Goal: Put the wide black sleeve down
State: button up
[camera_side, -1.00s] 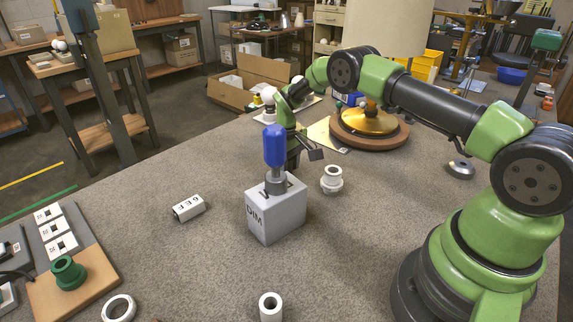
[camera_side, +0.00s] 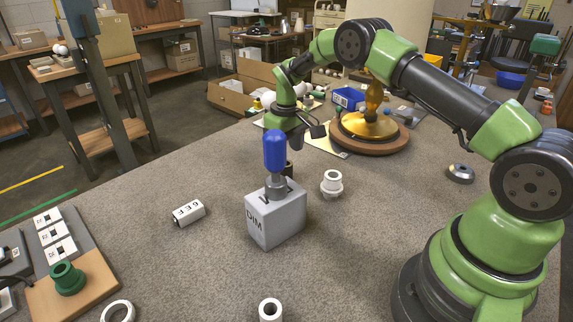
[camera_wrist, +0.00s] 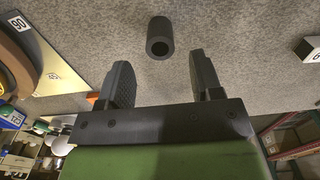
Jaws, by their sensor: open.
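The wide black sleeve (camera_wrist: 160,38) shows in the wrist view on the grey table, just beyond my fingertips, with its round hole facing the camera. It looks upright and stands free. In the side view only a dark bit of it (camera_side: 289,169) shows behind the blue-handled tool (camera_side: 275,152) and the grey DIM block (camera_side: 276,215). My gripper (camera_wrist: 160,78) is open, with nothing between its fingers and a gap between it and the sleeve. In the side view my gripper (camera_side: 298,140) is above and behind the grey block, partly hidden by the blue handle.
A white stepped collar (camera_side: 331,183) stands right of the block. A white lettered block (camera_side: 188,213) lies to the left. The round wooden base (camera_side: 370,142) with a brass piece (camera_side: 374,104) is behind right.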

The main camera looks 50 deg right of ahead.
jog(key=s+a+r+m+t, duration=0.1)
jog(key=s+a+r, duration=0.15)
jog(key=r, duration=0.55)
jog(key=s+a+r+t, duration=0.1)
jog(key=s+a+r, duration=0.1)
jog(key=s+r, duration=0.35)
jog(key=s+a+r+m+t, duration=0.1)
jog(key=a+r, duration=0.1)
jog(key=r, duration=0.7)
jog(key=s+a+r+m+t+y, duration=0.1)
jog(key=s+a+t, duration=0.1)
jog(key=s, duration=0.7)
jog(key=s+a+r+m+t+y, duration=0.1)
jog(key=s+a+t, duration=0.1)
jog(key=s, duration=0.7)
jog(key=shift+s+a, duration=0.35)
jog(key=shift+a, duration=0.25)
